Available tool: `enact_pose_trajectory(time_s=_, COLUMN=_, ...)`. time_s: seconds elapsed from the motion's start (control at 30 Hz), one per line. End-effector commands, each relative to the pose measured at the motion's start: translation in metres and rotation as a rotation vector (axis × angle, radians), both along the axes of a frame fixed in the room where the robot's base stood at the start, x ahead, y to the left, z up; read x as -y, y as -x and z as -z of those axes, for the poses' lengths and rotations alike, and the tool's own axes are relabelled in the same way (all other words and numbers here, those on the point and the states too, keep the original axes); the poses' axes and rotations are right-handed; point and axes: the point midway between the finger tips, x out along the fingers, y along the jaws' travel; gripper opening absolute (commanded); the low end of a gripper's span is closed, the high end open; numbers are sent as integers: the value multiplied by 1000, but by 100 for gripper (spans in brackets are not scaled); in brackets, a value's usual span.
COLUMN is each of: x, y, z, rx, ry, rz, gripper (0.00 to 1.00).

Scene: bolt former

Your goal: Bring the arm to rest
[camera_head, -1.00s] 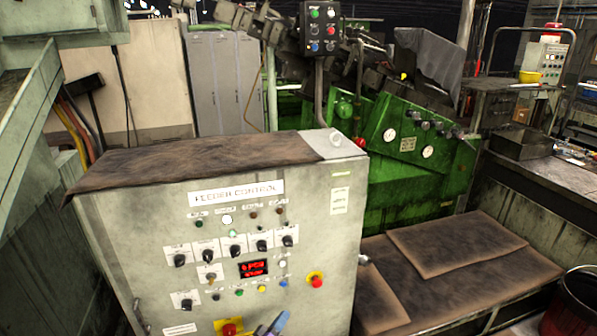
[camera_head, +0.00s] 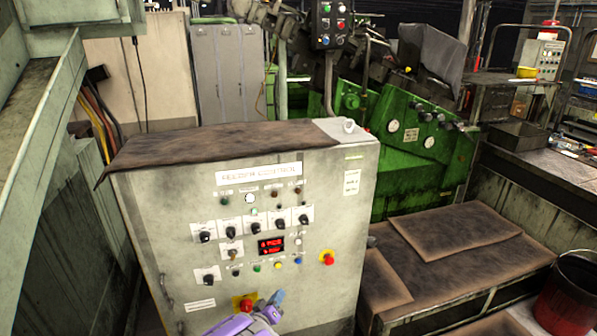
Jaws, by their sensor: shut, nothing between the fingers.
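My gripper (camera_head: 277,297) shows at the bottom middle of the head view, at the end of my purple arm. Its blue-grey fingers are shut and hold nothing. They point up in front of the lower part of the feeder control panel (camera_head: 330,215). A red button on a yellow plate (camera_head: 245,303) sits just left of the gripper in the picture. I cannot tell how far the fingers are from the panel face.
The grey cabinet carries several black knobs, a red display (camera_head: 271,245) and another red button (camera_head: 327,258). A brown mat (camera_head: 215,147) covers its top. A mat-covered platform (camera_head: 450,250) and a dark bucket (camera_head: 570,295) are at right. Green machinery (camera_head: 420,160) stands behind.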

Motion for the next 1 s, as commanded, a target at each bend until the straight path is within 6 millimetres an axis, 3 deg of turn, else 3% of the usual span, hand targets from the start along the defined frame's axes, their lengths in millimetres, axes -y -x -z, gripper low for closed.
enact_pose_trajectory(time_s=0.3, x=0, y=-30, z=-57, rx=-120, ry=-258, rz=-113, gripper=0)
enact_pose_trajectory(time_s=0.57, x=-3, y=-25, z=-112, rx=-278, ry=-468, rz=-213, gripper=0)
enact_pose_trajectory(time_s=0.77, x=2, y=3, z=-150, rx=-421, ry=-594, rz=-264, gripper=0)
enact_pose_trajectory(time_s=1.0, x=25, y=63, z=-192, rx=-608, ry=-708, rz=-289, gripper=0)
